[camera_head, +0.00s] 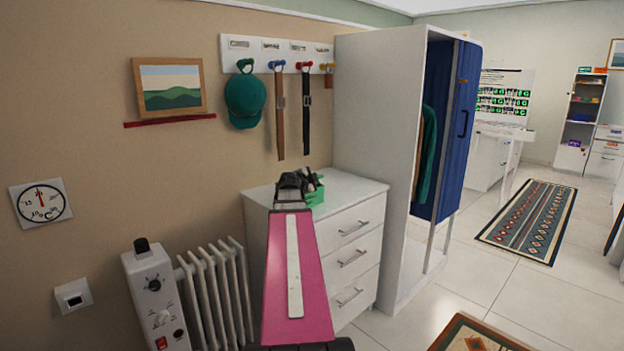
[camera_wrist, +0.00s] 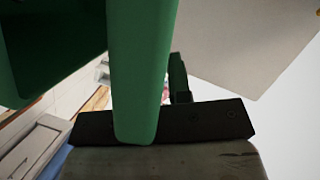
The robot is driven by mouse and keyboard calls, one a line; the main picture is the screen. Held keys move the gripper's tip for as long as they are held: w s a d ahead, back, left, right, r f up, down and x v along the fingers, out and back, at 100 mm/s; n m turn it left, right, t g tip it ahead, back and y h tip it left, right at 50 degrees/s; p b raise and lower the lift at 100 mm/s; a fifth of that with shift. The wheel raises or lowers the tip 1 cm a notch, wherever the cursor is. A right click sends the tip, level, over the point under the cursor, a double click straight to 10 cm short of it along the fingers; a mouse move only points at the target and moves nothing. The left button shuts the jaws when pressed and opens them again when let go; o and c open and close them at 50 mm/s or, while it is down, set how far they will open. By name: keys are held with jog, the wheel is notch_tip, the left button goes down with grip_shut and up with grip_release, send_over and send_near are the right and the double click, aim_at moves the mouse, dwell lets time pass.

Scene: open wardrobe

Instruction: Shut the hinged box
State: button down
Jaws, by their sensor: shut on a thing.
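The green hinged box (camera_head: 316,195) sits on top of the white chest of drawers, partly hidden behind my gripper. My gripper (camera_head: 300,180), dark and at the end of my pink arm, is at the box. In the wrist view a green upright panel of the box (camera_wrist: 140,65) runs down in front of the black gripper (camera_wrist: 165,122). The gripper is shut on the box, but I cannot tell for sure whether it holds the lid or a wall. A darker green hollow (camera_wrist: 45,45) shows at the left there. How far the lid stands open is unclear.
The white chest of drawers (camera_head: 350,235) stands between a white radiator (camera_head: 220,290) and the open wardrobe (camera_head: 375,110). A cap (camera_head: 243,100) and belts (camera_head: 306,110) hang on the wall rack above.

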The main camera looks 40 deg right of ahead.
jog(key=shift+w+f, duration=0.1)
jog(key=c, duration=1.2)
grip_release()
jog(key=shift+c, duration=0.2)
jog(key=v, duration=1)
jog(key=shift+a, duration=0.35)
